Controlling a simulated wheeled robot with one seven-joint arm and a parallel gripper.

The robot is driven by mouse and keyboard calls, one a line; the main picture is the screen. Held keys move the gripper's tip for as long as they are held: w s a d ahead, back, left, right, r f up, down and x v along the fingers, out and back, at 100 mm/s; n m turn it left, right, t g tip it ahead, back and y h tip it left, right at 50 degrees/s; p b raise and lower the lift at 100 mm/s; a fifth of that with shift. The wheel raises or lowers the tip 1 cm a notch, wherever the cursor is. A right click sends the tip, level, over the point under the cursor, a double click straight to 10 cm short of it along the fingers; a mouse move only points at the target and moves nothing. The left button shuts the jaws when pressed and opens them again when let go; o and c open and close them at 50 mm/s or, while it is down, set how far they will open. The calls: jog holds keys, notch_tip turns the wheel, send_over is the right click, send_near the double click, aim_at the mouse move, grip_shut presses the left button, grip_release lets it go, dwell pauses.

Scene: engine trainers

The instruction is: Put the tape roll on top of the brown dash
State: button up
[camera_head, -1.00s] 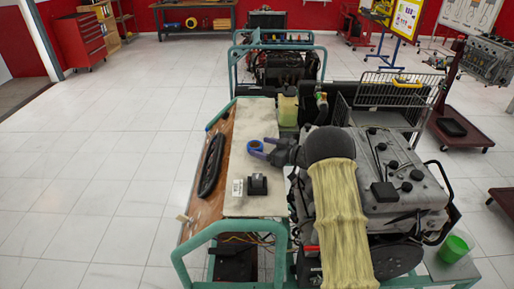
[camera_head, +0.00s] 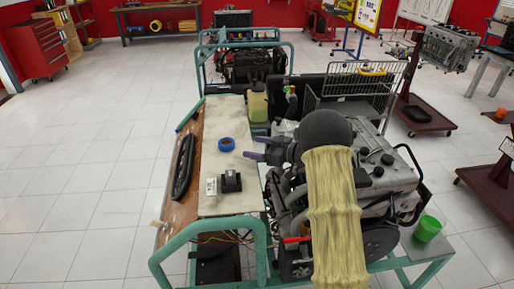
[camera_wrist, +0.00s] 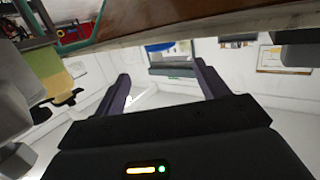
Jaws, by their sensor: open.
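The blue tape roll (camera_head: 226,145) lies flat on the cream panel (camera_head: 221,110) of the engine trainer in the head view. The brown dash (camera_head: 183,206) is the brown board along the panel's left side, with a long black part on it. My gripper (camera_head: 251,147) is open and empty, just right of the tape roll, its purple fingers pointing left towards it. In the wrist view, my gripper (camera_wrist: 161,70) shows both fingers apart with nothing between them.
A black box (camera_head: 231,181) and a small white block (camera_head: 211,186) stand on the panel nearer the camera. The engine (camera_head: 375,180) is at the right. A yellowish jug (camera_head: 258,106) stands behind the panel. Teal frame rails (camera_head: 210,229) border the near end. The floor at left is clear.

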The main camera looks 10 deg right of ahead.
jog(key=s+d+r+m+t+h, duration=0.3)
jog(key=s+d+m+h, duration=0.4)
jog(key=h, duration=0.5)
jog(key=s+f+m+g, duration=0.1)
jog(key=s+g, duration=0.2)
jog(key=s, duration=0.6)
jog(key=s+f+m+g+h, duration=0.1)
jog(key=s+f+m+g, duration=0.1)
jog(key=s, duration=0.7)
jog(key=s+a+f+m+g, duration=0.1)
jog(key=s+g, duration=0.3)
jog(key=s, duration=0.5)
jog(key=shift+s+f+h, duration=0.15)
jog(key=shift+f+h, duration=0.15)
jog(key=shift+f, duration=0.05)
jog(key=shift+c, duration=0.4)
